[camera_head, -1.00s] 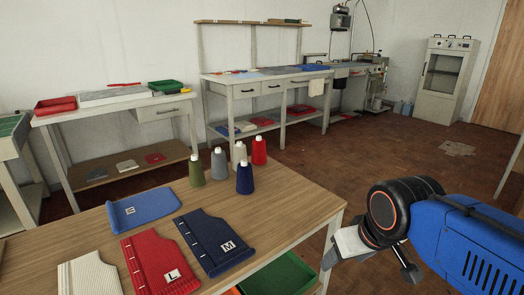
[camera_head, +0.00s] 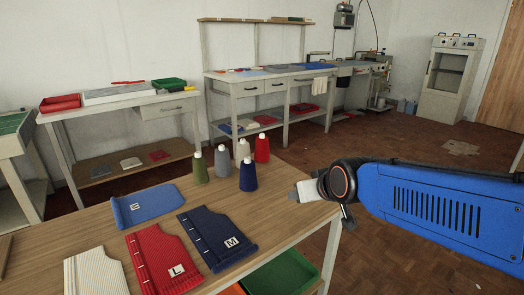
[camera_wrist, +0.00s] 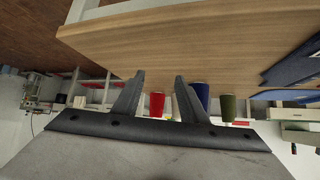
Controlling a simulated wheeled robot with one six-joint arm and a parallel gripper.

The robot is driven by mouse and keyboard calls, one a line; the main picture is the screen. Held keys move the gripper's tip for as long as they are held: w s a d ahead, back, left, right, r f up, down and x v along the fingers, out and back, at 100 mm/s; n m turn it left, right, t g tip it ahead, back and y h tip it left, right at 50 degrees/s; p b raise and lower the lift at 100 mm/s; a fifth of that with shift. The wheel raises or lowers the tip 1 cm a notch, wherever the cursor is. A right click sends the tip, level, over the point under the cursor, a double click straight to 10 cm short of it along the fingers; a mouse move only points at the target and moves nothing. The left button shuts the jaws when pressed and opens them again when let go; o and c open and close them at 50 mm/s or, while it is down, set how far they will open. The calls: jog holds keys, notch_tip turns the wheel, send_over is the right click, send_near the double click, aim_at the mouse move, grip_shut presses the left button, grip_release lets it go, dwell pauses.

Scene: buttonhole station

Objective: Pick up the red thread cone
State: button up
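The red thread cone (camera_head: 262,149) stands upright at the far right corner of the wooden table (camera_head: 300,212), behind the navy cone. In the wrist view the red cone (camera_wrist: 157,104) shows between the two fingers, some way beyond them. My gripper (camera_wrist: 157,88) is open and empty. In the head view my gripper (camera_head: 300,190) is at the table's right edge, to the right of the cones and apart from them; its fingers are hard to make out there.
A navy cone (camera_head: 248,175), grey cone (camera_head: 221,162), white cone (camera_head: 242,149) and olive cone (camera_head: 200,167) stand close beside the red one. Folded knit pieces, such as the red one (camera_head: 160,258), lie at the front left. A green crate (camera_head: 285,275) sits below the table.

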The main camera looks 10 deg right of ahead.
aim_at(263, 139)
jog(key=w+a+r+t, duration=0.1)
jog(key=w+t, duration=0.1)
jog(key=w, duration=0.8)
jog(key=w+a+r+t, duration=0.1)
jog(key=w+r+t, duration=0.1)
jog(key=w, duration=0.9)
jog(key=w+a+r+t, duration=0.1)
jog(key=w+t, duration=0.3)
jog(key=w, duration=0.6)
jog(key=shift+w+a+r, duration=0.4)
jog(key=shift+r, duration=0.25)
jog(key=shift+w+a+f, duration=0.1)
jog(key=shift+w+f, duration=0.05)
jog(key=shift+w, duration=1.15)
jog(key=shift+w+f, duration=0.1)
jog(key=shift+w, duration=1.2)
jog(key=shift+c, duration=0.4)
grip_shut()
